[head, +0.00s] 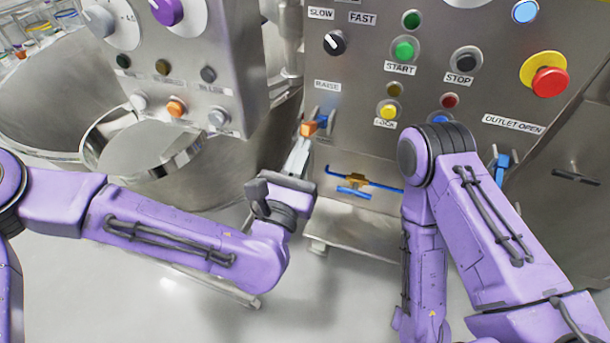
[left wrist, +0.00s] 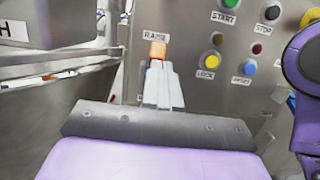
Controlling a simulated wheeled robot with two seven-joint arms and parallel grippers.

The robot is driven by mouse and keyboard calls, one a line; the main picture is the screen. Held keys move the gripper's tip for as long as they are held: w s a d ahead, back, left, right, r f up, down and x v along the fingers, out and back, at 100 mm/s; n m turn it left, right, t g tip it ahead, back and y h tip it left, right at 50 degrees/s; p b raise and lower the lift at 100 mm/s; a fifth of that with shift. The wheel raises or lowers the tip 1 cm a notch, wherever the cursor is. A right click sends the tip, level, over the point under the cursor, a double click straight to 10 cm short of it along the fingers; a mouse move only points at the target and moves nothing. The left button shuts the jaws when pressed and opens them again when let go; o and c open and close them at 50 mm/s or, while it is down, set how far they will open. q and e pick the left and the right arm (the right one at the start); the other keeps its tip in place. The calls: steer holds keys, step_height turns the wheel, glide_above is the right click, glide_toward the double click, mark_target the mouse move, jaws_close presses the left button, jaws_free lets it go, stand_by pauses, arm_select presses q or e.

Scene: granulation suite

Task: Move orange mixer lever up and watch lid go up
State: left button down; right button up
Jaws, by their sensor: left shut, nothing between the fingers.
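The orange mixer lever (head: 309,128) sticks out from the steel panel below the RAISE label. My left gripper (head: 302,143) is shut with nothing held, its fingertips right at the lever from below. In the left wrist view, the orange lever end (left wrist: 157,50) shows just above the shut fingertips (left wrist: 159,66); I cannot tell whether they touch it. The big steel mixer bowl (head: 50,80) stands at the left. I cannot make out the lid clearly. My right gripper is out of view; only its purple arm shows in front of the panel.
The panel carries a green START button (head: 403,50), a black STOP button (head: 466,60), a yellow LOCK button (head: 387,111) and a red emergency button (head: 549,82). A blue-handled brass valve (head: 352,184) sits below. A smaller control box (head: 190,60) hangs at upper left.

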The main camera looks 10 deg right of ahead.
arm_select(q)
steer(key=shift+r, duration=0.2)
steer(key=shift+y, duration=0.3)
steer(key=s+a+f, duration=0.6)
steer(key=s, duration=0.4)
stand_by(0.3)
stand_by(3.5)
